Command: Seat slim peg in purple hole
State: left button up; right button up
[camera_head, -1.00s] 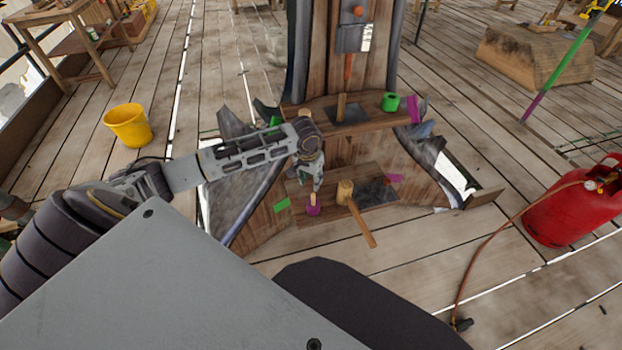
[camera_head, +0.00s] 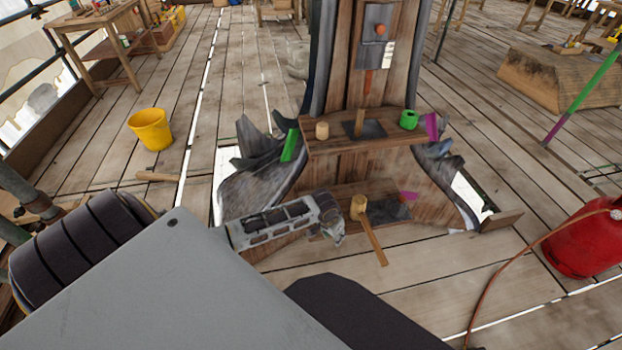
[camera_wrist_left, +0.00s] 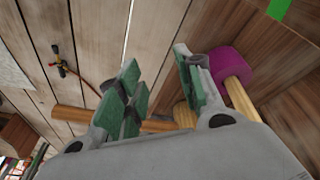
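My left gripper (camera_head: 336,232) is low at the left end of the lower shelf. In the left wrist view its green-padded fingers (camera_wrist_left: 160,88) are apart with nothing held between them. A purple block (camera_wrist_left: 232,62) is just outside the right-hand finger; I cannot tell whether they touch. A slim wooden peg (camera_wrist_left: 241,100) appears to stick out of the purple block. In the head view both are hidden behind my left gripper. My right gripper is out of view.
A mallet (camera_head: 372,236) lies at the lower shelf; its handle (camera_wrist_left: 75,115) passes behind the fingers. The upper shelf (camera_head: 340,143) holds a wooden cylinder (camera_head: 322,130) and a green block (camera_head: 408,120). A red gas cylinder (camera_head: 580,240) and hose are at right, a yellow bucket (camera_head: 150,128) at left.

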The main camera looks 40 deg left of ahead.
pick_arm(q)
jog(key=s+d+f, duration=0.2)
jog(key=s+f, duration=0.6)
jog(key=s, duration=0.2)
jog(key=s+d+f+m, duration=0.1)
jog(key=s+d+f, duration=0.2)
jog(key=s+f, duration=0.6)
jog(key=shift+s+f+y, duration=0.3)
jog(key=shift+s, duration=0.45)
jog(key=shift+d, duration=0.15)
